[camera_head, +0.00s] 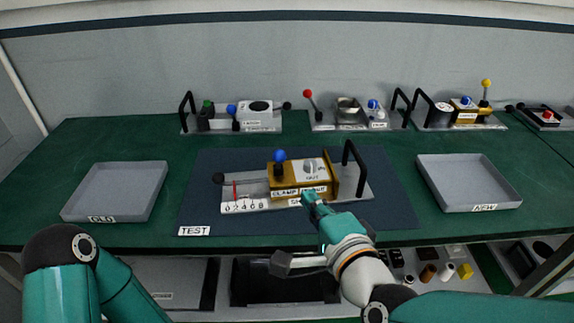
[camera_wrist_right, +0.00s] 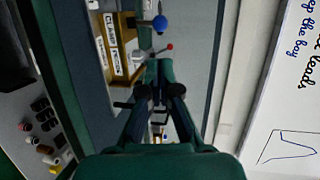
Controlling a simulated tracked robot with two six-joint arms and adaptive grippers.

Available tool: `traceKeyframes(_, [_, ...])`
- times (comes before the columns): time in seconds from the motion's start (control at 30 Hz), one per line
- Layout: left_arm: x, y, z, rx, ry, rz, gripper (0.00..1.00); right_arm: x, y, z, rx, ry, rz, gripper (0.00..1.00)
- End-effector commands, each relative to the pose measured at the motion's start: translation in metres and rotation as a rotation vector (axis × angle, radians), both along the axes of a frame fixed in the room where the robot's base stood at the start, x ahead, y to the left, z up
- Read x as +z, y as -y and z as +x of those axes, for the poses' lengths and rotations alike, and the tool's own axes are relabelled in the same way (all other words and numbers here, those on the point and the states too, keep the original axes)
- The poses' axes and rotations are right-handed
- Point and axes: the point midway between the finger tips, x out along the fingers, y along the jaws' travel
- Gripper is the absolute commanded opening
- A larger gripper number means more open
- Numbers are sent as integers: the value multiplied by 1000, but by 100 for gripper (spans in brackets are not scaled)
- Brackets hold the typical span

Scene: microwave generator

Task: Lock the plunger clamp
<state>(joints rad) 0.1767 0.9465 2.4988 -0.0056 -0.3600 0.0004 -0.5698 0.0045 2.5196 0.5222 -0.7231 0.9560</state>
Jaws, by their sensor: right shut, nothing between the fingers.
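The plunger clamp fixture has a brass-coloured block (camera_head: 334,186) with labels reading "CLAMP" and "OUT", on a grey base plate (camera_head: 355,194) in the middle of the table. A blue ball knob (camera_head: 280,156) stands up at the block's back left. A black plunger knob (camera_head: 218,178) sits at the far left end. My right gripper (camera_head: 308,197) is shut and empty at the block's front edge; contact cannot be told. In the right wrist view its fingertips (camera_wrist_right: 158,68) are together, below the blue knob (camera_wrist_right: 160,23). My left gripper is out of view.
A dark mat (camera_head: 200,211) marked "TEST" lies under the fixture, with a black upright handle (camera_head: 347,150) at its right. Grey trays stand at left (camera_head: 150,190) and right (camera_head: 480,190). Other fixtures (camera_head: 262,127) line the back.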

Motion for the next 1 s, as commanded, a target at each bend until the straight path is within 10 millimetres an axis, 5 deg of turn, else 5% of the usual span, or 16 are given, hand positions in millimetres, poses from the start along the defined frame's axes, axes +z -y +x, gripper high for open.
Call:
traceKeyframes(0.27, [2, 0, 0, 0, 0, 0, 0, -5, -7, 22, 1, -3, -3, 0])
traceKeyframes(0.7, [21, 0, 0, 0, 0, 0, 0, -20, -32, 102, 1, -3, -3, 0])
traceKeyframes(1.0, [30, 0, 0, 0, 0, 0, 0, -26, -41, 129, 1, -2, -1, 0])
